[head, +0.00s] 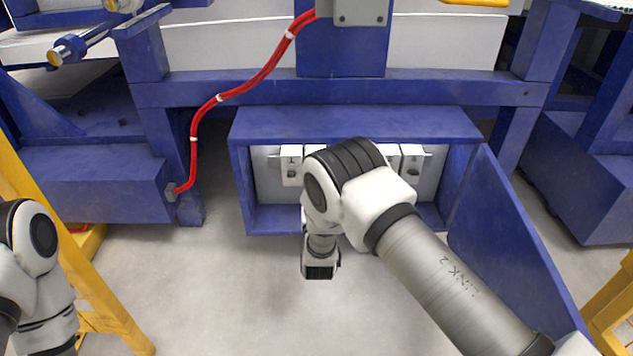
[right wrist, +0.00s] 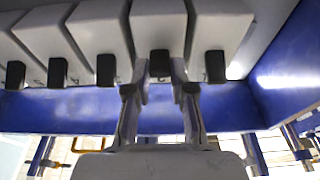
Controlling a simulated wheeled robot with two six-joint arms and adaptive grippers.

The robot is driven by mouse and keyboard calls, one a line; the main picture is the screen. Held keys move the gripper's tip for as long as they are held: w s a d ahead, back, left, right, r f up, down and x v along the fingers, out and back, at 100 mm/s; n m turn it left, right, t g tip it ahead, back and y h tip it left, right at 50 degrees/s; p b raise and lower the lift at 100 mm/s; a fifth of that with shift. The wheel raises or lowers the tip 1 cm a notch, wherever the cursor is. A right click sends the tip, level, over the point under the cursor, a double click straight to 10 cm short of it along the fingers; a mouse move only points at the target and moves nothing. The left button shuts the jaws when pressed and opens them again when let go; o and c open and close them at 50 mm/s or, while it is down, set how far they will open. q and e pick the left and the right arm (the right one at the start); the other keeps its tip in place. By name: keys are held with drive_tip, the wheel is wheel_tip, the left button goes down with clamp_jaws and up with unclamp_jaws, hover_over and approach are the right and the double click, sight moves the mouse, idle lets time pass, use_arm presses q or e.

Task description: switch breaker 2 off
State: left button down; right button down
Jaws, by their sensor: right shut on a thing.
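A row of white breakers (head: 291,165) sits in an open blue cabinet (head: 355,122) in the head view. The middle of the row is hidden behind my right arm. In the right wrist view, several white breakers with black levers show from close by. My right gripper (right wrist: 161,72) has its fingers on both sides of one black lever (right wrist: 160,61), shut on it. That lever is second from the right in this view; its breaker's number cannot be read here. In the head view my right gripper is hidden by its arm. My left gripper is out of view.
The cabinet's blue door (head: 510,240) stands open at the right, close to my right arm. A red cable (head: 245,88) runs down at the upper left. A yellow frame (head: 95,290) stands at the left. The grey floor (head: 215,290) in front is clear.

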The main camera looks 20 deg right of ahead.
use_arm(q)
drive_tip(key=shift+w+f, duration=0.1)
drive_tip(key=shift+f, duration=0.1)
use_arm(e)
drive_tip(key=shift+w+f+t+h, duration=0.1)
drive_tip(key=shift+f+t+h, duration=0.25)
drive_tip(key=shift+t, duration=0.65)
drive_tip(key=shift+w+f+t+h, duration=0.1)
drive_tip(key=shift+f+t+h, duration=0.25)
drive_tip(key=shift+t, duration=0.65)
drive_tip(key=shift+f, duration=0.1)
drive_tip(key=c, duration=1)
unclamp_jaws()
wheel_tip(320, 180, up, 10)
